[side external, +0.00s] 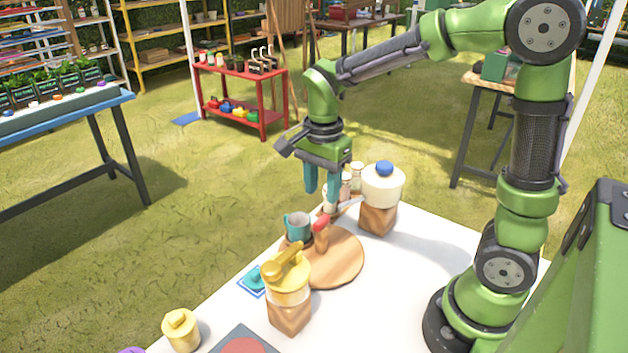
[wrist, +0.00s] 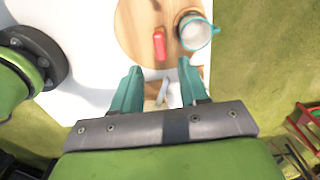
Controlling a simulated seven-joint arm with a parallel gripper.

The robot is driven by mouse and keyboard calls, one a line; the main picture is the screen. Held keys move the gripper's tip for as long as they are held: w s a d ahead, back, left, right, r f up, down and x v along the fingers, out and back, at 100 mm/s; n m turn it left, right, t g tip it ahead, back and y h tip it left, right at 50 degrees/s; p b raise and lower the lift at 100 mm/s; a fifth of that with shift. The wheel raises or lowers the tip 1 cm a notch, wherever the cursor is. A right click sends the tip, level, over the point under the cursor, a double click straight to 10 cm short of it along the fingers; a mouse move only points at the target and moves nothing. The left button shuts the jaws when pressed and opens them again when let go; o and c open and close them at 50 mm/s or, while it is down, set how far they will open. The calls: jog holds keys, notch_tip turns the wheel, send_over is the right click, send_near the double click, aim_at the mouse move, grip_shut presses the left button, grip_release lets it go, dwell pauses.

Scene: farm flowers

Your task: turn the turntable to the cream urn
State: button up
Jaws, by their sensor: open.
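The wooden round turntable (side external: 345,268) lies on the white table, with an upright red-tipped handle (side external: 320,224) and a teal cup (side external: 297,226) at its far-left side. The handle (wrist: 159,46) and cup (wrist: 196,33) also show in the wrist view. The cream urn (side external: 381,188), with a blue knob, stands on a wooden block behind the turntable. A yellow-topped urn (side external: 287,284) stands on another block in front. My gripper (side external: 322,192) is open and empty, above and beyond the handle, left of the cream urn. Its open fingers (wrist: 160,70) point towards the turntable in the wrist view.
Small jars (side external: 356,174) stand behind my gripper, and a thin pale strip (side external: 350,204) juts out near the cream urn. A yellow jar (side external: 181,331) and a teal piece on a blue-edged card (side external: 252,281) lie front left. The table's right side is clear.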

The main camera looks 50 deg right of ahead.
aim_at(322, 219)
notch_tip(322, 219, down, 7)
jog(key=shift+f, duration=0.1)
dwell(0.3)
grip_shut()
